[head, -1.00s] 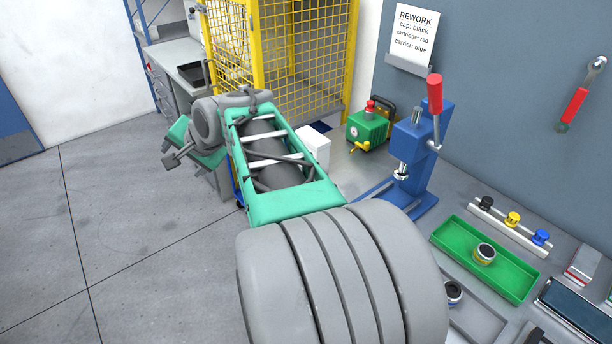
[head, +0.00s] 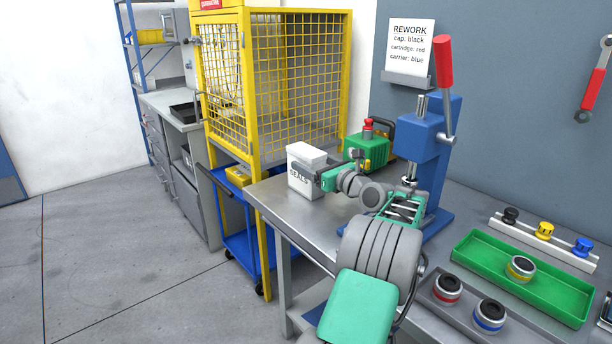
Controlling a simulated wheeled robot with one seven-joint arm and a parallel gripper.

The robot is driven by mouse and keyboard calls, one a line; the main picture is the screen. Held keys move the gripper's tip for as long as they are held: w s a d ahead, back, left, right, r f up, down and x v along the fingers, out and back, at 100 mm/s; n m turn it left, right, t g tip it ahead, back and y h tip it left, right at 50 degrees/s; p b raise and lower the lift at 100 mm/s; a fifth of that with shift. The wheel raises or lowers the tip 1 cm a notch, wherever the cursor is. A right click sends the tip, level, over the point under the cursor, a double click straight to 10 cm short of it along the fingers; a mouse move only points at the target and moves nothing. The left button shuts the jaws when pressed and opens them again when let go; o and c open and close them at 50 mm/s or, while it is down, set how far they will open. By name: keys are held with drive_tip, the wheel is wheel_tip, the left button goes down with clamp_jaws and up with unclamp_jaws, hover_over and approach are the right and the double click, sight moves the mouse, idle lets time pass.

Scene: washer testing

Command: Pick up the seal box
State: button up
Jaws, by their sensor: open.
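The seal box (head: 302,185) is a white lidded box marked "SEALS". It stands upright at the far left end of the metal workbench, near the yellow cage. My gripper (head: 318,174) is at the right side of the box, pointing left towards it. It is open, and its fingertips overlap the box's right part in this view. I cannot tell whether the fingers touch it. My arm reaches in from the lower middle over the bench.
Close behind my gripper stand a green device with a red knob (head: 366,148) and a blue press (head: 428,165). A green tray (head: 480,268) and a grey tray (head: 440,303) with round parts lie to the right. The bench's left edge (head: 262,207) is near the box.

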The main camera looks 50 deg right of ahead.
drive_tip(key=x, duration=0.2)
drive_tip(key=shift+w, duration=0.35)
drive_tip(key=shift+c, duration=0.3)
clamp_jaws()
